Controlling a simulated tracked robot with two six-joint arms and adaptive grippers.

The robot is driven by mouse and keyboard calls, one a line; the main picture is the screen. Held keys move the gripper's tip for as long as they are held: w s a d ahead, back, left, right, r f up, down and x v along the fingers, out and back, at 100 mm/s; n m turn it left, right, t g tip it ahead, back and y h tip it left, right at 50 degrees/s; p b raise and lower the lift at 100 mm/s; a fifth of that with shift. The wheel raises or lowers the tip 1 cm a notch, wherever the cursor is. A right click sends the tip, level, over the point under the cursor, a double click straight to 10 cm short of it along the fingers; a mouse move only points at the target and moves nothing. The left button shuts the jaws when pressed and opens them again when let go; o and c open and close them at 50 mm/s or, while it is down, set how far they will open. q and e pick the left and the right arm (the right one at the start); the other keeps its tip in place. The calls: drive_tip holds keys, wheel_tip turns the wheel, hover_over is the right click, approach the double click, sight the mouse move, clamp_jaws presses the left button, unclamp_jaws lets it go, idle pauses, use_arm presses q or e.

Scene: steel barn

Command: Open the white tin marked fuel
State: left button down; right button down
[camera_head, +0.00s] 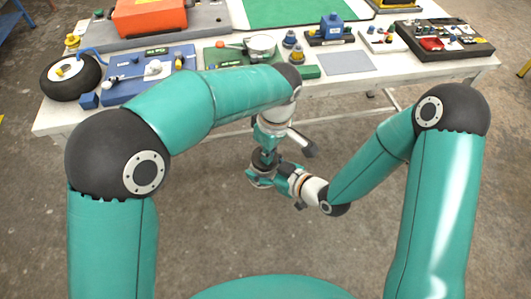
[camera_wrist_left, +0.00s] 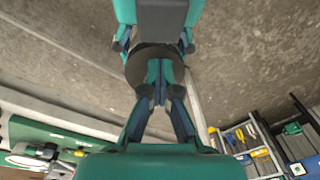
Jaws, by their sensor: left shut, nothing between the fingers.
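A round white-and-grey vessel (camera_head: 262,45), possibly the tin, sits on the green board (camera_head: 222,57) on the table. No fuel marking can be read on it. A round white thing, perhaps the same one, shows at the left edge of the left wrist view (camera_wrist_left: 30,157). My left gripper (camera_head: 262,176) hangs below the table's front edge, well away from the vessel. Its fingers (camera_wrist_left: 158,98) are together and empty. My right gripper (camera_head: 284,176) is close beside it and overlaps it in the head view. Its fingertips are too small and covered to judge.
The white table (camera_head: 330,87) carries a blue board (camera_head: 150,78), a black wheel (camera_head: 70,76), an orange case (camera_head: 150,16), a grey mat (camera_head: 347,62) and a black tray (camera_head: 445,42). Concrete floor lies below my grippers. My left forearm passes in front of the table's front.

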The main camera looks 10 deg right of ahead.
use_arm(q)
drive_tip(key=shift+d+f, duration=0.1)
drive_tip(key=shift+f, duration=0.1)
drive_tip(key=c, duration=1.3)
unclamp_jaws()
drive_tip(key=shift+s, duration=0.1)
drive_tip(key=shift+r, duration=0.1)
